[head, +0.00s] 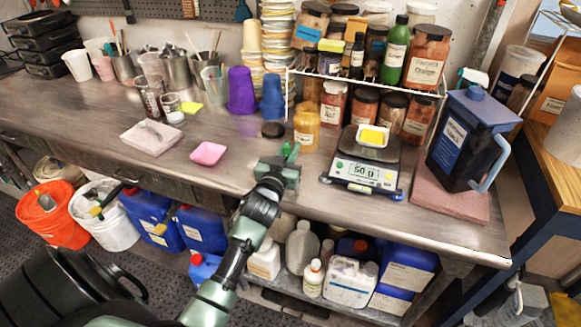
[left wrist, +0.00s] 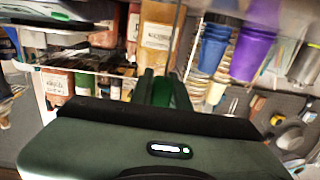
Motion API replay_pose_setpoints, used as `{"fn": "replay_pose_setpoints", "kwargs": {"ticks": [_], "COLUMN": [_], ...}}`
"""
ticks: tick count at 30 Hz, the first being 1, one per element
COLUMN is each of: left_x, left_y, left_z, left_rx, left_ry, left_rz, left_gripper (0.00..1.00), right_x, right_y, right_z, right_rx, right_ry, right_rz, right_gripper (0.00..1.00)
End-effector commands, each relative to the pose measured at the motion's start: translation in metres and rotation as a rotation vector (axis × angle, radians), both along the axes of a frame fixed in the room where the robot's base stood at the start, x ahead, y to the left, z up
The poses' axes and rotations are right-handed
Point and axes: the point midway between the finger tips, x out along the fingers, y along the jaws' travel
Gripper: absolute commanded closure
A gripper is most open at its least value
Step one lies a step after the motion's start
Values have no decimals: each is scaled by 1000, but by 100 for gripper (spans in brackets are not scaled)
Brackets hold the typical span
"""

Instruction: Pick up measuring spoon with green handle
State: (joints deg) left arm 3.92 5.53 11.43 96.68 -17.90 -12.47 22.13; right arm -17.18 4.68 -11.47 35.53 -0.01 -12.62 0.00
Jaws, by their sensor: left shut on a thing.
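The measuring spoon's green handle (head: 291,150) stands up at the tip of my left gripper (head: 286,163), above the front part of the steel bench. My left gripper is shut on it. In the left wrist view the gripper's fingers (left wrist: 167,88) are close together with a dark green piece between them. My right gripper is in neither view.
A digital scale (head: 364,165) with a yellow-filled dish stands right of the gripper. An amber jar (head: 306,128) and a black lid (head: 272,130) are close behind. The bench front between dish and scale is fairly clear.

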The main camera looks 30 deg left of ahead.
Motion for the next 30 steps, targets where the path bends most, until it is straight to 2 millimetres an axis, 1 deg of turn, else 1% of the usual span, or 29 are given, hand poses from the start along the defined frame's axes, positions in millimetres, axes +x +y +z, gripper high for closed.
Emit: {"fn": "replay_pose_setpoints", "kwargs": {"ticks": [5,8,11,14,21,24,27,30], "left_x": [0,0,0,0,0,0,0,0], "left_y": [0,0,0,0,-1,0,0,0], "left_z": [4,13,29,51,123,148,169,185], "left_rx": [0,0,3,4,3,3,1,1], "left_ry": [0,-1,-3,-5,-8,-6,-5,-4], "left_rz": [0,0,0,-1,-2,-1,-1,0], "left_gripper": [100,100,100,100,100,100,100,100], "right_x": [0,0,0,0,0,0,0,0], "right_y": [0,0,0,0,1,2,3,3], "right_z": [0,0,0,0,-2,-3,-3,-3], "right_rx": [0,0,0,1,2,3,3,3], "right_ry": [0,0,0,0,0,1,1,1], "right_rz": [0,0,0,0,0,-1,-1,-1], "right_gripper": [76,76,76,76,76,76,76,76]}}
